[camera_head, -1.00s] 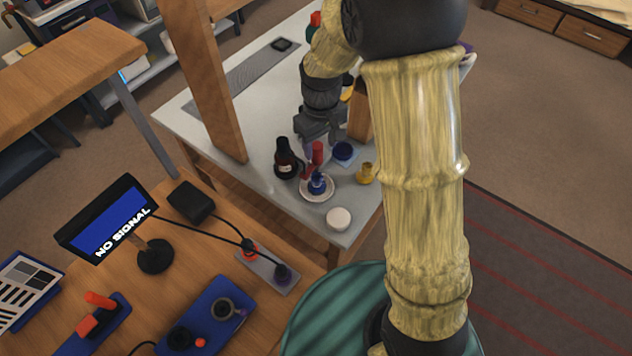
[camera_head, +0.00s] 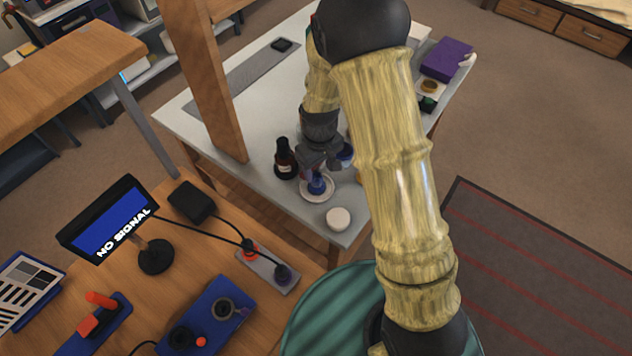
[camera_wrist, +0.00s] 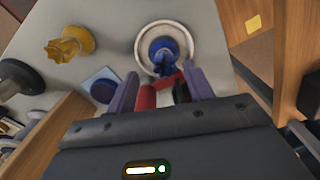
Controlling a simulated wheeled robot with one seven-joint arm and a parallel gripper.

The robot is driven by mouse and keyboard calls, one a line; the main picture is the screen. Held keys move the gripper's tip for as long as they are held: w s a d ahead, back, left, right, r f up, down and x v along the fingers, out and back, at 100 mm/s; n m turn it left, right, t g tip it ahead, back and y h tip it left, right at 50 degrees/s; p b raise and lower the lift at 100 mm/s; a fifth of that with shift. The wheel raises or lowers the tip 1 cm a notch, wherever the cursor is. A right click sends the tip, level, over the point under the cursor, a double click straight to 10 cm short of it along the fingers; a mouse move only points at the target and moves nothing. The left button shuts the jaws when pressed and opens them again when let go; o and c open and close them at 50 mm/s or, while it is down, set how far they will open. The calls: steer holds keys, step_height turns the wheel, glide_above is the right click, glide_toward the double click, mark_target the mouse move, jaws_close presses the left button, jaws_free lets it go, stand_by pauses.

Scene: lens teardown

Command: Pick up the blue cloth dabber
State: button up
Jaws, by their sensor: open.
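The blue cloth dabber (camera_head: 317,184) sits on a round white dish near the table's front edge. In the wrist view the dabber (camera_wrist: 164,54) is bunched blue in the middle of the dish, just beyond my fingertips. My gripper (camera_head: 320,166) is open and points down over the dish. In the wrist view my gripper's fingers (camera_wrist: 163,84) stand apart, with a red cylinder (camera_wrist: 146,97) and a dark part showing between them. I cannot tell whether the fingers touch the dabber or the cylinder.
The white dish (camera_head: 303,193) surrounds the dabber. A dark bottle (camera_head: 285,160) stands close on its left. A white round lid (camera_head: 338,218) lies in front. A blue round item (camera_wrist: 103,90) on a pale square and a yellow piece (camera_wrist: 70,44) are nearby.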

mark_target(317, 175)
steer(key=f, duration=0.4)
steer(key=shift+a+f, duration=0.3)
steer(key=shift+s, duration=0.1)
steer(key=c, duration=1.1)
